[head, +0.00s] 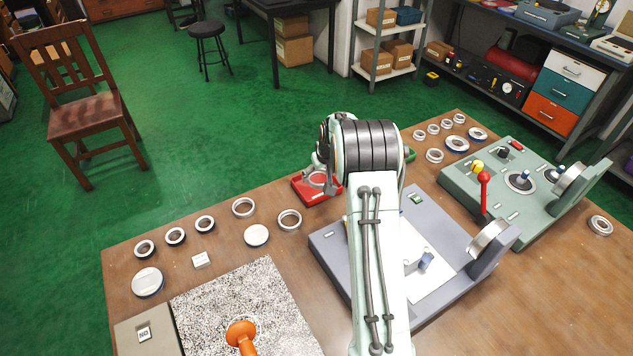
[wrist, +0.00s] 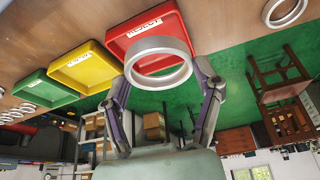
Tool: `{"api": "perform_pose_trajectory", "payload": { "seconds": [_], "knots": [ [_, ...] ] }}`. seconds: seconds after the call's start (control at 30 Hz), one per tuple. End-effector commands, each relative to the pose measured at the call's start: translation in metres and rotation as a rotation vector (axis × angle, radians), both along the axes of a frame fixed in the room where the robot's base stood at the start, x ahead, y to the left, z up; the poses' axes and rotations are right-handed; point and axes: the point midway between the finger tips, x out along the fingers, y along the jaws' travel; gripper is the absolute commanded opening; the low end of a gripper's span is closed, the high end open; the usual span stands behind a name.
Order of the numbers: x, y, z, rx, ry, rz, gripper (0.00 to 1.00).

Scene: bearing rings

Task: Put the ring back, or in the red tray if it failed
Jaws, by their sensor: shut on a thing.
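My gripper (wrist: 161,72) is shut on a silver bearing ring (wrist: 158,43), with one finger on each side of it in the wrist view. The red tray (wrist: 116,42), labelled REJECT, lies behind the ring in that view, and the ring overlaps its picture. In the head view the red tray (head: 303,193) is at the table's far edge, partly hidden by my arm. A ring shape shows over it there, but I cannot tell its height above the tray. The wrist view shows a yellow tray (wrist: 62,75) and a green tray (wrist: 38,92) beside the red one.
Several loose rings, one of them here (head: 290,219), lie left of the grey fixture (head: 335,262). More rings, one here (head: 435,156), lie at the back right by the green fixture (head: 455,185). A speckled plate (head: 215,300) and orange-handled tool (head: 241,335) are in front.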

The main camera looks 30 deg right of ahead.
Motion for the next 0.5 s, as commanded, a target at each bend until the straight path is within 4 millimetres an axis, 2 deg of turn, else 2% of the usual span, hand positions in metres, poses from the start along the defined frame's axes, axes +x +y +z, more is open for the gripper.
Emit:
{"api": "perform_pose_trajectory", "payload": {
  "seconds": [0.03,0.2,0.3,0.5],
  "knots": [
    [0.011,-0.005,-0.007,0.000,0.001,0.000,0.27],
    [0.039,-0.017,-0.039,0.002,0.002,-0.001,0.27],
    [0.049,-0.022,-0.053,0.002,0.001,-0.001,0.27],
    [0.057,-0.026,-0.062,0.001,0.001,-0.001,0.27]
  ]
}}
